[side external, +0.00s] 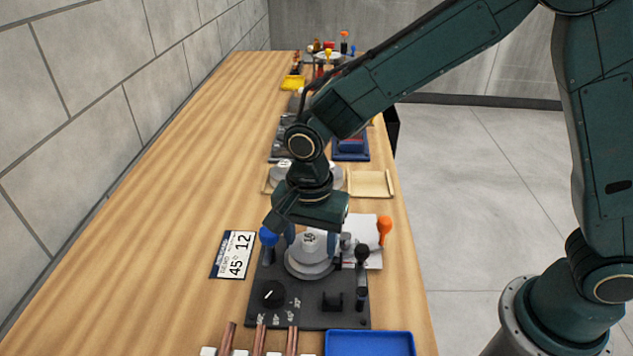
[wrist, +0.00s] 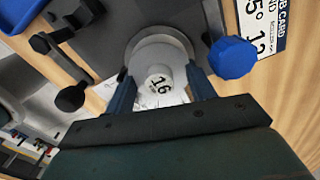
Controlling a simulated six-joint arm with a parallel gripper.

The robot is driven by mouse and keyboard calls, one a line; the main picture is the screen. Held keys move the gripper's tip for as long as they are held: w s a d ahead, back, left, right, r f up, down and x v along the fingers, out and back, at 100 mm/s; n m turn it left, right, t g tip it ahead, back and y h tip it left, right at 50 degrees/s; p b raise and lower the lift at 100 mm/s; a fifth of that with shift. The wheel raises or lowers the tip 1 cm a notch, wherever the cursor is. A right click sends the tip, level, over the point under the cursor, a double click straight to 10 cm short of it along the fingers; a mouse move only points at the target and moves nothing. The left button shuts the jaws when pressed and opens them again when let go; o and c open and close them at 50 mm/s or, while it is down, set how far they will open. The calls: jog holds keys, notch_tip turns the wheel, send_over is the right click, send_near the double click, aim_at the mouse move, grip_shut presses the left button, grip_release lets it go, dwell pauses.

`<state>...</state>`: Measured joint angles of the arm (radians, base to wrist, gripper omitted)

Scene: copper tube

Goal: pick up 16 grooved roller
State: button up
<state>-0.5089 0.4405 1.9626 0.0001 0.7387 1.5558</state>
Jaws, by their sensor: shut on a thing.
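The 16 grooved roller (side external: 309,262) is a pale grey stepped disc with a "16" on its hub. It stands upright at the dark bending fixture (side external: 313,315); I cannot tell whether it touches the plate. In the wrist view the roller (wrist: 158,62) sits between the two blue-grey fingers. My gripper (wrist: 160,92) points down and is shut on the roller's hub. In the side view my gripper (side external: 309,236) is over the fixture, and the wrist hides part of the hub.
A blue knob (side external: 268,237), an orange knob (side external: 384,226) and a black-knobbed lever (side external: 362,253) stand close around the roller. A card reading 45° and 12 (side external: 235,254) lies left. A blue tray (side external: 369,343) and copper tubes (side external: 261,340) are in front. A wooden tray (side external: 371,184) is behind.

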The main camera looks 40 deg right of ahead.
aim_at(311, 235)
jog(key=shift+r, duration=0.1)
notch_tip(311, 235, up, 20)
dwell(0.6)
jog(key=shift+w+d, duration=0.1)
dwell(0.5)
